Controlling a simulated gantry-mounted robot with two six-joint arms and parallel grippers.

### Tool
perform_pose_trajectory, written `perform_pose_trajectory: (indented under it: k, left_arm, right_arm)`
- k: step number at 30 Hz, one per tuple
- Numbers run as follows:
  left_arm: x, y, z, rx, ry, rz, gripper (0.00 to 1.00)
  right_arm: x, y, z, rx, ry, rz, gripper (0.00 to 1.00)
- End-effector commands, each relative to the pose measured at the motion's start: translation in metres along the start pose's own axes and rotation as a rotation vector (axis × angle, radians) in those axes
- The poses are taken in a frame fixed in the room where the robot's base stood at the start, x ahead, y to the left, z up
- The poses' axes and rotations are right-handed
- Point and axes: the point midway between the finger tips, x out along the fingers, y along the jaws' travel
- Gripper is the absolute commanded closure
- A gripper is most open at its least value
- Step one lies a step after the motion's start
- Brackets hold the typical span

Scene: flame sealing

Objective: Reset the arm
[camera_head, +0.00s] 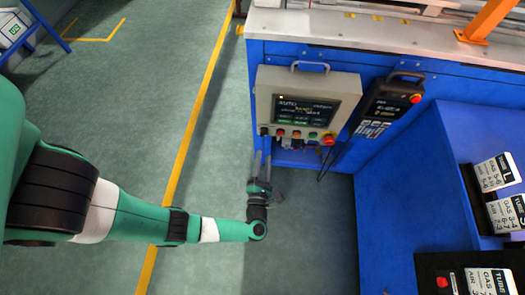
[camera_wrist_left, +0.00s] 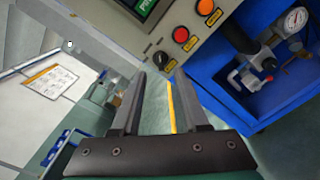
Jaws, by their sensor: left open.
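My left arm (camera_head: 130,213) reaches in from the left in the head view. Its left gripper (camera_head: 262,158) points up the picture, at the lower edge of the grey control panel (camera_head: 348,88). In the left wrist view the gripper's two fingers (camera_wrist_left: 161,76) stand apart with nothing between them. The panel (camera_wrist_left: 213,52) shows beyond the fingertips there, with a dark knob (camera_wrist_left: 160,58), a red button (camera_wrist_left: 181,34) and an orange button (camera_wrist_left: 205,7). I cannot tell whether the fingers touch the panel. My right gripper is not in view.
A black pendant (camera_head: 384,105) hangs right of the panel on the blue machine (camera_head: 408,165). Labelled boxes (camera_head: 497,172) stand at the right. A pressure gauge (camera_wrist_left: 296,19) sits in a blue recess. Green floor (camera_head: 310,235) is clear below the panel.

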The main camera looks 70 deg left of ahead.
Motion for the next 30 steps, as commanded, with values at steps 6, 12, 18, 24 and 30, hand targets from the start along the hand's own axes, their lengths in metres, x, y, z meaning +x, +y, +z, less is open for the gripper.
perform_pose_trajectory:
  k: [6,12,18,24,30]
  left_arm:
    - [-0.022,0.000,0.000,0.000,-0.001,-0.001,0.56]
    - [-0.023,0.000,-0.001,0.000,0.001,0.001,0.56]
    - [-0.022,0.000,-0.001,0.000,0.001,0.001,0.56]
    - [-0.022,0.002,0.001,0.000,0.003,0.003,0.56]
    - [0.003,0.034,0.075,-0.143,0.046,0.067,0.56]
  right_arm:
    - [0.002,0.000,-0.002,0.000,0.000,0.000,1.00]
    - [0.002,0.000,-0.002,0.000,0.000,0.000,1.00]
    - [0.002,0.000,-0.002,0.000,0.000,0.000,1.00]
    - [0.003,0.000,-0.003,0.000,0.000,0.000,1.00]
    - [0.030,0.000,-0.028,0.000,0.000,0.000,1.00]
